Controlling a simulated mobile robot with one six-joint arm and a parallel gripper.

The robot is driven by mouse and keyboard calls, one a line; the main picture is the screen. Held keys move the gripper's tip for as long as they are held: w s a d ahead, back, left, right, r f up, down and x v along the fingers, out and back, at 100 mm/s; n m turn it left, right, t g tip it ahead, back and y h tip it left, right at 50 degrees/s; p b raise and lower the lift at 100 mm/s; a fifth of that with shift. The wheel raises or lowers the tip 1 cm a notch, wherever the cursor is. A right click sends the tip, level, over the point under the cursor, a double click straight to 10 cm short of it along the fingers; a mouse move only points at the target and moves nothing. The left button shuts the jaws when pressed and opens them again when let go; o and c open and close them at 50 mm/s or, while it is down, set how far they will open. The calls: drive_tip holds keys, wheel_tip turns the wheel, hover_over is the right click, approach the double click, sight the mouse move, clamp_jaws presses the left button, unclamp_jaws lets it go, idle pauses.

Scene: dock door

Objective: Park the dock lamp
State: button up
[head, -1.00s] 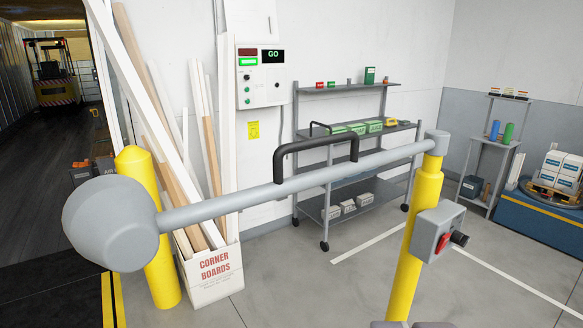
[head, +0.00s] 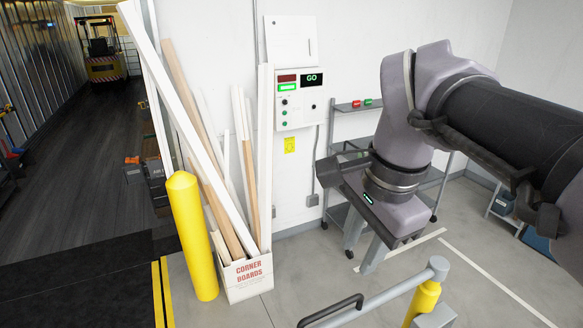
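The dock lamp's grey swing arm (head: 384,298) shows at the bottom of the head view, with a black handle (head: 332,309) on it. Its far end sits on a yellow post (head: 424,299) with a grey box (head: 436,317) on its side. The lamp head is out of view below the frame. My gripper (head: 359,257) hangs from the right, with its fingers pointing down. The fingers are apart, with nothing visible between them. It appears above the handle and the swing arm in the picture, not touching either.
A yellow bollard (head: 193,235) and a box of corner boards (head: 249,280) stand at left centre. A control panel (head: 301,100) showing GO is on the wall. My arm partly hides a grey shelf cart (head: 345,136). A dark trailer floor (head: 85,150) with a forklift (head: 103,55) lies at left.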

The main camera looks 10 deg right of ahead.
sight(335, 306)
drive_tip(key=w+f, duration=0.1)
drive_tip(key=f, duration=0.4)
drive_tip(key=w+a+f+b, duration=0.1)
drive_tip(key=f, duration=0.5)
drive_tip(key=w+f+b, duration=0.1)
drive_tip(key=f, duration=0.5)
drive_tip(key=shift+a, duration=0.15)
clamp_jaws()
idle(0.5)
